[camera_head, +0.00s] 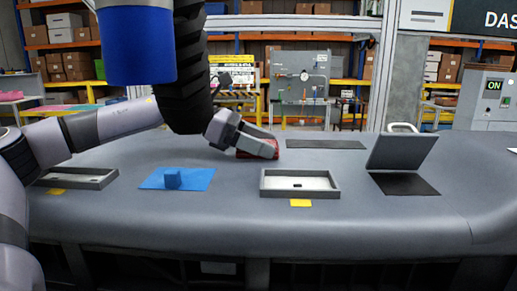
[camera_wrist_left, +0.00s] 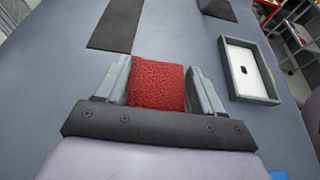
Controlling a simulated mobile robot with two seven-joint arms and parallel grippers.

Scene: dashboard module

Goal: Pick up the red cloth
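The red cloth (camera_head: 257,154) is a small, block-like, textured red piece on the grey table, mostly hidden behind my left gripper in the head view. In the left wrist view, the cloth (camera_wrist_left: 157,84) lies between the two grey fingers of my left gripper (camera_wrist_left: 160,82). The fingers stand well apart, one on each side of the cloth, very close to its edges. In the head view, my left gripper (camera_head: 258,146) reaches down to the table at the cloth. My right gripper is not in view.
A grey-framed white tray (camera_head: 300,194) stands in front of the cloth, right of it. A blue mat (camera_head: 150,180) with a blue block (camera_head: 173,179) lies left. Another tray (camera_head: 108,180) is at far left. A tilted grey panel (camera_head: 402,152) stands right. A dark mat (camera_head: 325,144) lies behind.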

